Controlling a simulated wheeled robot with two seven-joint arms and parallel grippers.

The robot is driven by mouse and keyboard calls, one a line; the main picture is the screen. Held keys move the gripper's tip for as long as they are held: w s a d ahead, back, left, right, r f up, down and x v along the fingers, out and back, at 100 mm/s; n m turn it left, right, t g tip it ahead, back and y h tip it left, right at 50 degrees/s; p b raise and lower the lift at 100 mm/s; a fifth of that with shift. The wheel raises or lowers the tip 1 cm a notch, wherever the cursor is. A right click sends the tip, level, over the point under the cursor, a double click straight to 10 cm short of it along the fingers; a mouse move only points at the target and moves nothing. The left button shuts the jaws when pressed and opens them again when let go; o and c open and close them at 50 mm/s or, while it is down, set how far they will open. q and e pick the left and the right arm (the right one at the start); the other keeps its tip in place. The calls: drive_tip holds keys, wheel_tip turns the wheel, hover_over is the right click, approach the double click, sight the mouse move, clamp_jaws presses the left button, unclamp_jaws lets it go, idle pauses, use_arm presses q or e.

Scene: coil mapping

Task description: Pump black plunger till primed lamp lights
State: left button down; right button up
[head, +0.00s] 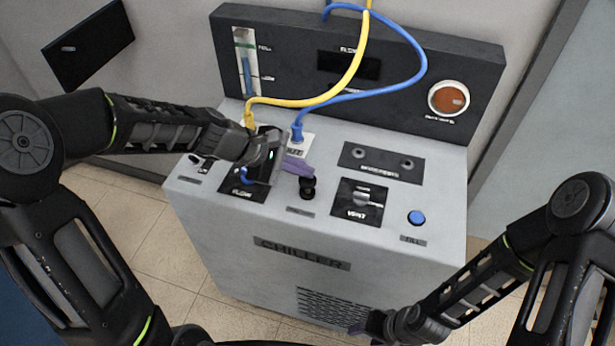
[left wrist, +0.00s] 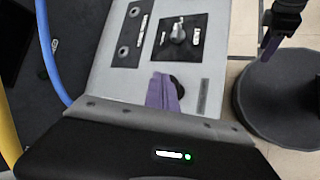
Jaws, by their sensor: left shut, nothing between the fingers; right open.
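The black plunger (head: 307,188) stands on the top of the chiller (head: 235,215), between the flow panel and a panel with a grey knob. My left gripper (head: 299,167) is shut and empty, its purple fingers just above and behind the plunger. In the left wrist view the closed fingers (left wrist: 163,92) overlap part of the plunger (left wrist: 179,87); whether they touch it I cannot tell. Two small round lamps (head: 382,160) on a black plate look grey and unlit; their label is too small to read surely. My right gripper (head: 372,326) is low before the chiller's front, its fingers partly cut off.
A yellow hose (head: 330,93) and a blue hose (head: 415,75) arch over the top behind my left gripper. The vent knob panel (head: 362,200) and a blue button (head: 416,217) lie to the plunger's right. An orange round gauge (head: 449,98) is on the back panel.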

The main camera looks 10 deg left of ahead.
sight(303, 179)
use_arm(q)
drive_tip(key=shift+f+b, duration=1.1)
drive_tip(key=shift+f, duration=0.2)
idle(0.7)
drive_tip(key=shift+r, duration=0.1)
drive_tip(key=shift+r+p, duration=1.7)
drive_tip(key=shift+r, duration=0.25)
wheel_tip(303, 179, up, 5)
drive_tip(key=p, duration=0.4)
